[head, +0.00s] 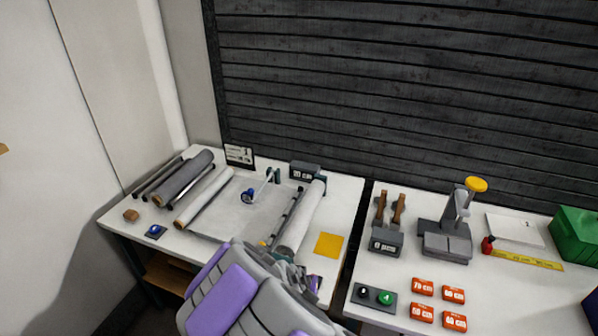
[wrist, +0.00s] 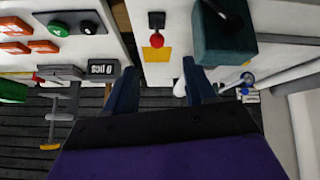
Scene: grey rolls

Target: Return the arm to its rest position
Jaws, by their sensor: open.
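My arm (head: 240,290), grey with purple panels, rises from the bottom middle of the head view, in front of the left table's near edge. My gripper (wrist: 160,82) shows in the wrist view as two dark blue fingers, wide apart with nothing between them. The wrist picture is upside down relative to the head view. In the head view the fingers are hidden or too unclear to make out near the arm's upper end.
The left table (head: 345,200) holds grey rolls (head: 185,178), a white roll (head: 303,220) and a yellow square (head: 328,245). The right table (head: 345,300) holds a grey press (head: 445,240), orange length tags (head: 423,287) and a green box (head: 577,235). A teal block (wrist: 224,42) is near the fingers.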

